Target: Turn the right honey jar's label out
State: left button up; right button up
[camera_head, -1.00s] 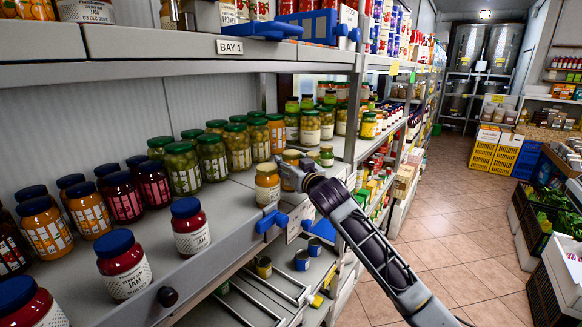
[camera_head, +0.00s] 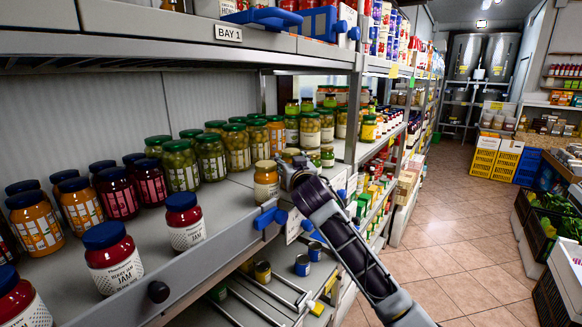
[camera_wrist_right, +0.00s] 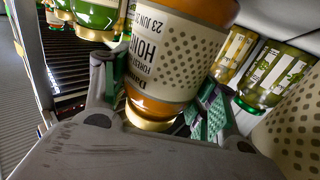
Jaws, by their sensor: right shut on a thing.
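The right honey jar (camera_head: 265,182), amber with a gold lid and a cream label, stands upright near the shelf's front edge in the head view. My right gripper (camera_head: 284,178) reaches it from the right and is shut on it. In the right wrist view, the jar (camera_wrist_right: 170,60) appears upside down between the fingers of my right gripper (camera_wrist_right: 155,100). Its label shows partial honey lettering at the left and a dotted area towards the right. I cannot tell whether its base touches the shelf. Another gold-lidded jar (camera_head: 290,155) is behind, partly hidden by the gripper. My left gripper is not in view.
Green-lidded pickle jars (camera_head: 181,165) stand behind and left of the honey. Blue-lidded jam jars (camera_head: 113,258) stand along the front left. A blue clip (camera_head: 270,216) is on the shelf edge below the honey. Bare shelf (camera_head: 225,205) lies left of it.

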jog(key=shift+a+m+h+b, duration=0.1)
jog(key=shift+m+h+b, duration=0.3)
jog(key=shift+h, duration=0.2)
jog(key=shift+f, duration=0.1)
jog(key=o, duration=1.7)
jog(key=shift+s, duration=0.1)
jog(key=shift+c, duration=0.2)
jog(key=shift+f, duration=0.2)
jog(key=shift+r, duration=5.15)
